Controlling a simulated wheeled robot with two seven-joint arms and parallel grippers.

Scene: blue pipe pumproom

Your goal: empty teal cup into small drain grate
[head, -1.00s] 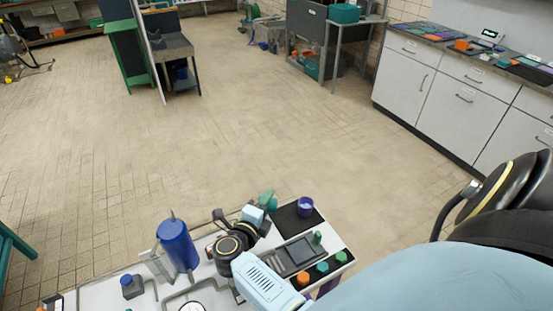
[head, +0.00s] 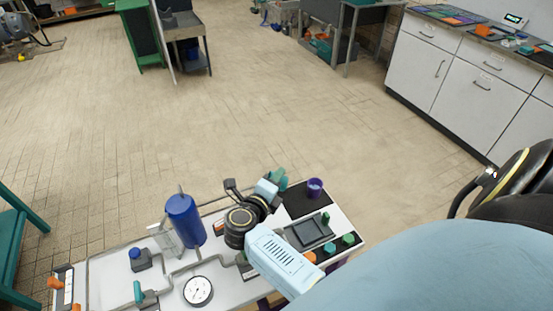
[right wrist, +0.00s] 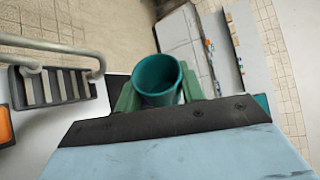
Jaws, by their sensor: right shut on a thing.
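My right gripper (head: 268,187) is shut on the teal cup (head: 278,178) and holds it over the bench near its far edge. In the right wrist view the cup (right wrist: 158,79) sits between the green fingers of the gripper (right wrist: 157,92). Its mouth faces the camera and its inside looks dark teal; I cannot tell what it holds. A small dark grate (right wrist: 52,88) with pale slats lies to the left of the cup, apart from it, beside a bent grey pipe. I cannot pick the grate out surely in the head view. My left gripper is not in view.
A purple cup (head: 315,187) stands on a black mat (head: 300,202) right of the teal cup. A blue cylinder (head: 185,221), a round gauge (head: 198,291) and grey pipes crowd the bench's left. Open tiled floor (head: 250,100) lies beyond; white cabinets (head: 455,75) stand at right.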

